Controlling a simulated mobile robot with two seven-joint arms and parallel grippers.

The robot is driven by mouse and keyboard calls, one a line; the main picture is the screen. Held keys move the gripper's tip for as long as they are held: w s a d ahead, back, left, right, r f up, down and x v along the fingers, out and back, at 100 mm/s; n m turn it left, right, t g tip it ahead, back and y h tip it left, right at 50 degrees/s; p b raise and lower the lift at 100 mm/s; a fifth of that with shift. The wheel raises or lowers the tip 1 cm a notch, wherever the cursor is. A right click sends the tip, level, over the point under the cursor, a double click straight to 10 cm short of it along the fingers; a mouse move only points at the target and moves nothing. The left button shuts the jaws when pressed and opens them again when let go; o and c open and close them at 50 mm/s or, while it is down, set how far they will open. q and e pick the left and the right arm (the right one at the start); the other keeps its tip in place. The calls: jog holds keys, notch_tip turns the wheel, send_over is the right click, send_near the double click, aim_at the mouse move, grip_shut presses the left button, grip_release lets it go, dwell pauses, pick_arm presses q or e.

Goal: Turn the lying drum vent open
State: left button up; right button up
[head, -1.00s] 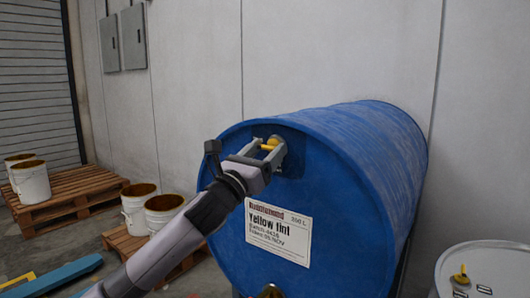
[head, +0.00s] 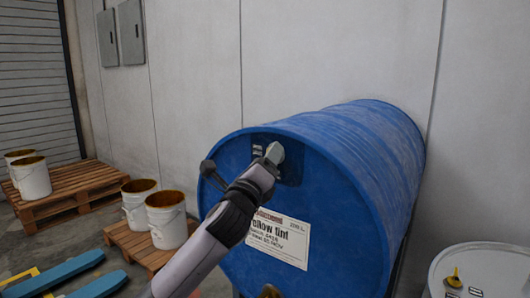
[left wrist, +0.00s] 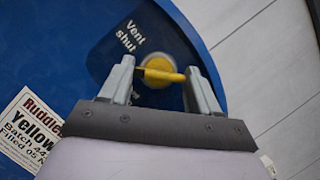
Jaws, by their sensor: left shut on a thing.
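The blue drum (head: 330,160) lies on its side, its round end facing me with a white "Yellow tint" label (head: 280,238). The yellow vent handle (left wrist: 160,74) sits on a dark plate (left wrist: 145,40) high on that end. White lettering on the plate reads "Vent shut". My left gripper (head: 274,152) is at the vent, shut on the yellow handle; in the left wrist view its two fingers (left wrist: 160,82) stand on either side of the handle. In the head view the fingers are nearly edge-on and hide the handle. My right gripper is not in view.
A white drum (head: 485,270) with a yellow fitting stands at the lower right. Open buckets stand on wooden pallets (head: 75,190) at the left. A blue pallet jack (head: 60,275) lies low left. The wall is close behind the drum.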

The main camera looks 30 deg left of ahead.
pick_arm(q)
jog(key=n+g, duration=0.1)
jog(key=n, duration=0.2)
jog(key=n+g+y+p, duration=0.1)
jog(key=n, duration=0.2)
jog(key=n+g, duration=0.1)
jog(key=n, duration=0.3)
jog(key=shift+d+r+g+y, duration=0.1)
jog(key=shift+r+g+y, duration=0.1)
jog(key=shift+g+y, duration=0.1)
jog(key=shift+n, duration=0.3)
jog(key=o, duration=1.1)
jog(key=shift+c, duration=0.2)
jog(key=shift+s, duration=0.1)
jog(key=v, duration=0.7)
jog(key=shift+b, duration=0.35)
